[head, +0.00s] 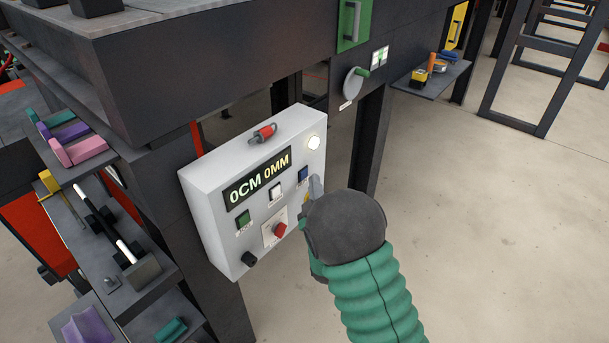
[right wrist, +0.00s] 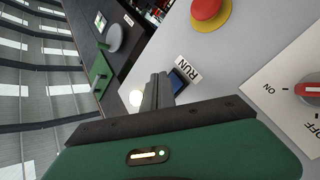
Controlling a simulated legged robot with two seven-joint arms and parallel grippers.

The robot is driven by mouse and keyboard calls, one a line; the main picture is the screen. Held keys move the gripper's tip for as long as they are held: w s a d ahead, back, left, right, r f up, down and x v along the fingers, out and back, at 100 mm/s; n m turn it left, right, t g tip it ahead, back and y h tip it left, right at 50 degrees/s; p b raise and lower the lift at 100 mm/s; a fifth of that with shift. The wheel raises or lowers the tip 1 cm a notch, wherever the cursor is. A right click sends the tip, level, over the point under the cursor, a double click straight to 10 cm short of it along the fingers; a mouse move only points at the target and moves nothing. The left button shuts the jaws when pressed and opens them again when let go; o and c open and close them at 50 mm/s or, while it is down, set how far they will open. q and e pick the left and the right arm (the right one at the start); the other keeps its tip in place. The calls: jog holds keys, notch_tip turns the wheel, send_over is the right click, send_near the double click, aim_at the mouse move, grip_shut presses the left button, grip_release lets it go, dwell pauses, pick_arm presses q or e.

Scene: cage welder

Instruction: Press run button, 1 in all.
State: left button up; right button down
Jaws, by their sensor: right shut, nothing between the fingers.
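The run button is a blue square push button (head: 303,174) at the right side of a white control box (head: 215,190). In the right wrist view the blue button (right wrist: 179,80) sits beside a RUN label (right wrist: 188,68). My right gripper (head: 316,186) is shut and empty, with its fingertips close to the button, just right of it in the head view. In the right wrist view the fingertips (right wrist: 158,78) partly overlap the button's left side. I cannot tell whether they touch it. My left gripper is not in view.
The box also has a display (head: 258,176) reading 0CM 0MM, a green button (head: 243,218), a white button (head: 275,191), a red ON/OFF switch (head: 279,230) and a lit lamp (head: 313,143). A red mushroom button (right wrist: 206,9) on yellow is near the RUN label. Shelves stand left.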

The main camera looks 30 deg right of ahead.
jog(key=shift+w, duration=0.1)
dwell(0.3)
jog(key=shift+w+a, duration=0.15)
jog(key=shift+w, duration=0.15)
